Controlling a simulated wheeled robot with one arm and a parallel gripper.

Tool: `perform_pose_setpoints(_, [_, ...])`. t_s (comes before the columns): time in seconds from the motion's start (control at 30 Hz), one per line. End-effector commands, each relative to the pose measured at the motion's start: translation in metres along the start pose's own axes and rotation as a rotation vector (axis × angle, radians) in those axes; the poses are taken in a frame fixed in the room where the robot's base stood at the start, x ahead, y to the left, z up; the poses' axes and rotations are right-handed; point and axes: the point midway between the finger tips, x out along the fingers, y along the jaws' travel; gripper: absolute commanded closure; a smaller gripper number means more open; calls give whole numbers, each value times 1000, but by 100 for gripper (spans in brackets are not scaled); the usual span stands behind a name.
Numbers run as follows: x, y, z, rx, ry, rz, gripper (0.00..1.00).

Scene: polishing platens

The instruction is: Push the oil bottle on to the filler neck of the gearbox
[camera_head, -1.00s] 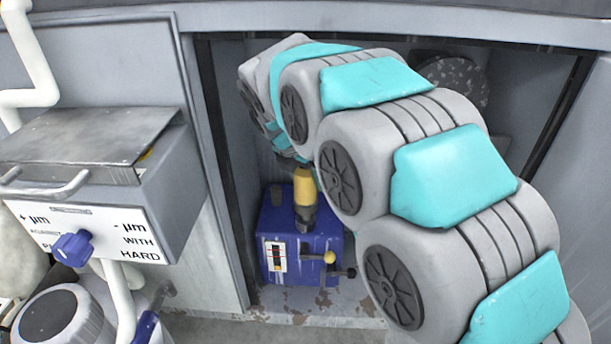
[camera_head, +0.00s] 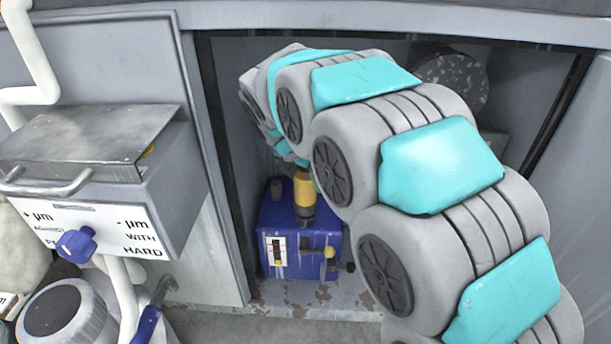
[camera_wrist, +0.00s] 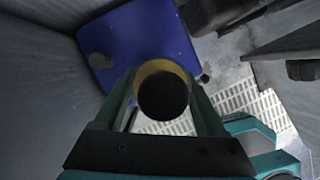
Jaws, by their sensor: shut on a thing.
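The oil bottle (camera_head: 304,187) is yellow, with a dark section below it, and stands about upright over the top of the blue gearbox (camera_head: 275,217). I cannot tell where the bottle's dark end stops and the filler neck starts; the joint is not clear. In the wrist view I look down on the bottle's dark round end (camera_wrist: 163,97) with a yellow rim. My gripper (camera_wrist: 160,82) has one finger on each side of the bottle and is shut on it. The gearbox (camera_wrist: 150,35) shows beyond it. In the head view my arm mostly hides the gripper.
The gearbox stands in a recess with a grey side wall (camera_head: 228,150) close on its left. A dark round part (camera_head: 452,80) is at the back right. A yellow knob (camera_head: 330,252) sticks out of the gearbox front. A dial box (camera_head: 95,225) stands outside at left.

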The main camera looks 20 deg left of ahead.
Motion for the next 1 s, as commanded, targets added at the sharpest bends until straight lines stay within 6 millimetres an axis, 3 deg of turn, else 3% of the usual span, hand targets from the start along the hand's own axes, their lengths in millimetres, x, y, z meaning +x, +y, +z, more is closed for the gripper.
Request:
perform_pose_setpoints(0.6, [13,-1,-6,-1,2,-4,100])
perform_pose_setpoints(0.63, [13,-1,-6,-1,1,-3,25])
perform_pose_setpoints(0.87, [13,-1,-6,-1,1,-2,0])
perform_pose_setpoints(1.0, [13,-1,-6,-1,1,-2,0])
